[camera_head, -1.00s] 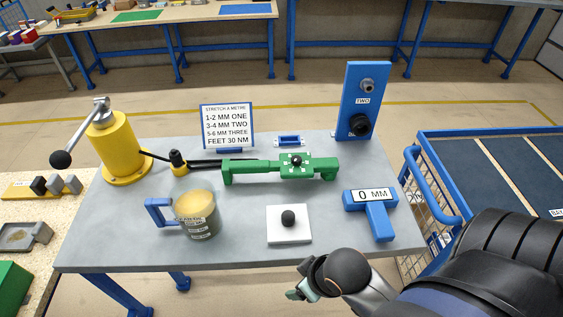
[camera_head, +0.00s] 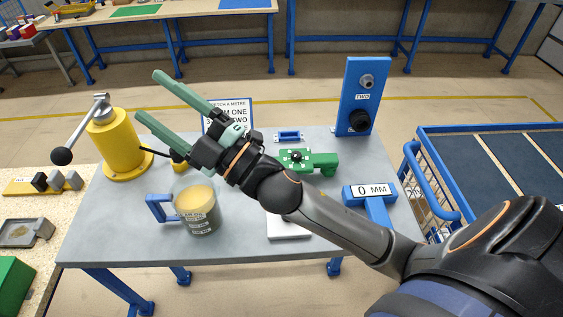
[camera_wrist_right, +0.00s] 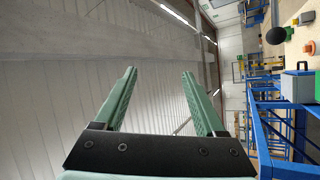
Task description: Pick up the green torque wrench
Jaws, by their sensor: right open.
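A green tool (camera_head: 322,162) with a black knob lies on the grey table (camera_head: 120,235), right of the middle. It is the only green tool on this table, but I cannot tell for sure that it is the torque wrench. My left gripper is not in view.
A yellow lever pump (camera_head: 118,147) stands at the table's left. A mug (camera_head: 196,210) with a blue handle stands in front. A partly covered sign (camera_head: 236,103), a blue upright panel (camera_head: 360,95) and a "0 MM" gauge (camera_head: 372,190) are also there. A blue-railed cart (camera_head: 430,185) is right.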

